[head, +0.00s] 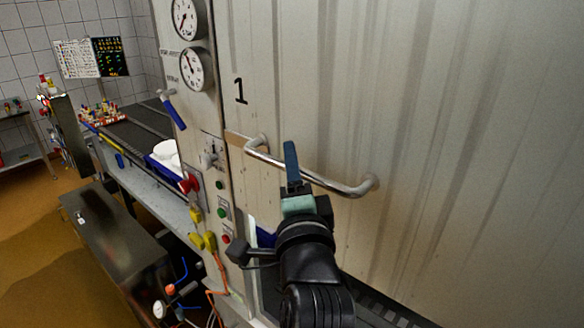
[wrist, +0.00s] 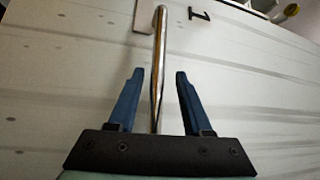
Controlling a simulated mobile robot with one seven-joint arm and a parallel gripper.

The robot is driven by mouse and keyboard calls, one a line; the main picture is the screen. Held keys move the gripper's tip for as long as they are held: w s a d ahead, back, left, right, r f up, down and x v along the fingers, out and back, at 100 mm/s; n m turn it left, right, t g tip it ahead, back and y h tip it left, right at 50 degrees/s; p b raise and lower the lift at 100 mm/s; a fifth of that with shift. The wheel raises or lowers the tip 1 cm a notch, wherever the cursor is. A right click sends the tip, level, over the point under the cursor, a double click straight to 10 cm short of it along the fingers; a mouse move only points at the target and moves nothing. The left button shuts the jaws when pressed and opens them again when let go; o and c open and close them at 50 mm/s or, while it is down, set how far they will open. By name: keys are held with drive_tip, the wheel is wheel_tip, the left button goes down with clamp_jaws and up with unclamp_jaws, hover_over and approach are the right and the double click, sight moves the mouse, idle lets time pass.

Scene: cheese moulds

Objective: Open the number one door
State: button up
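The number one door (head: 440,110) is a large ribbed metal panel filling the right of the head view, with a black "1" (head: 240,91) near its left edge. Its bent metal bar handle (head: 330,184) runs roughly level across the door below the number. My gripper (head: 291,165) is in front of the handle. In the wrist view, my gripper (wrist: 155,95) is open, with one blue finger on each side of the handle bar (wrist: 159,60). I cannot tell whether either finger touches the bar. The "1" also shows in the wrist view (wrist: 200,15). The door looks closed.
Left of the door is a control panel with gauges (head: 192,68), a blue-handled lever (head: 173,110), a red button (head: 189,184) and yellow valves. A conveyor (head: 130,135) and a metal cabinet (head: 112,240) stand farther left, with open brown floor beyond.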

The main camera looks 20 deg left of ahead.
drive_tip(key=shift+f, duration=0.15)
drive_tip(key=b+v, duration=0.6)
drive_tip(key=v, duration=0.7)
drive_tip(key=shift+a, duration=0.1)
drive_tip(key=s+d+r+n+t+h+b, duration=0.3)
drive_tip(key=d+r+n+t+h, duration=0.1)
drive_tip(key=r, duration=0.4)
drive_tip(key=s+d+r+n+t+h+b, duration=0.2)
drive_tip(key=d+r+n+t+h+b, duration=0.1)
drive_tip(key=d+r+n+t+h, duration=0.2)
wheel_tip(320, 180, up, 4)
drive_tip(key=d+n, duration=0.2)
drive_tip(key=shift+s+d+t+h, duration=0.25)
drive_tip(key=shift+s+t+h, duration=0.05)
drive_tip(key=shift+s+t, duration=0.1)
